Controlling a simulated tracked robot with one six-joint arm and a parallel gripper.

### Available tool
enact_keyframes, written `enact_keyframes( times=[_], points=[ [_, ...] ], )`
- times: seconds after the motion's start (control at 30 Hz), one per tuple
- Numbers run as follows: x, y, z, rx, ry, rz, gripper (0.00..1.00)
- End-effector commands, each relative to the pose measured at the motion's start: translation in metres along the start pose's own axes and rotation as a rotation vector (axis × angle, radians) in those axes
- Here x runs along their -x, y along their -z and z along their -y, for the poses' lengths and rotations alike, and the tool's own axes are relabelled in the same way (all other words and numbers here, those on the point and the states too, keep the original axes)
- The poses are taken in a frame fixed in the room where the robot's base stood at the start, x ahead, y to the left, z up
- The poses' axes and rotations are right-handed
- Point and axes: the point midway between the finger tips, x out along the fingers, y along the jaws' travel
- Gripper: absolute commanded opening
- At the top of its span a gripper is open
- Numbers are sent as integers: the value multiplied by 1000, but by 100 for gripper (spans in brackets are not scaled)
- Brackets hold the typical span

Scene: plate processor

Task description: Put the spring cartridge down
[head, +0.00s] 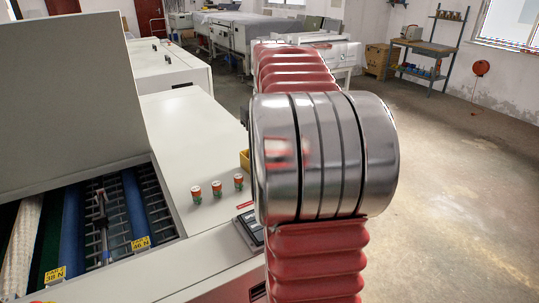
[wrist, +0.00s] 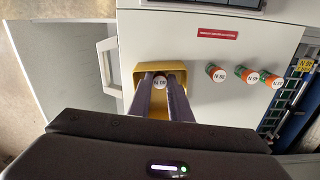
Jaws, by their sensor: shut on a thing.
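In the wrist view my gripper (wrist: 161,92) is shut on a spring cartridge (wrist: 159,81), seen end-on with a white labelled cap between the two dark fingers. The held cartridge is over or inside a yellow holder (wrist: 160,67) beside the machine's front; how deep it sits cannot be told. Three other orange-and-green cartridges stand on the machine's pale top, to the right in the wrist view (wrist: 246,75). They also show in the head view (head: 217,189). In the head view my arm hides the gripper, and only a sliver of the yellow holder (head: 245,160) shows.
The open processor bay (head: 100,215) has blue rollers, a dark grid and yellow force tags (head: 141,243). A raised lid (head: 72,90) stands behind it. A red label (wrist: 217,34) and a dark panel (wrist: 215,4) are near the holder. A white handle (wrist: 108,65) is left of it.

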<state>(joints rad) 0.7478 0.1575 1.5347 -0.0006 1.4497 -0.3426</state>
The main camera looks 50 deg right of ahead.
Motion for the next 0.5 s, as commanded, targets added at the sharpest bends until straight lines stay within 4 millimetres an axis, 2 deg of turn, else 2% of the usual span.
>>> enact_keyframes(
  times=[0.27,0.3,0.5],
  points=[
    [-2,0,0,1,0,-1,0],
    [-2,0,0,1,0,-1,20],
    [-2,0,0,1,0,0,35]
  ],
)
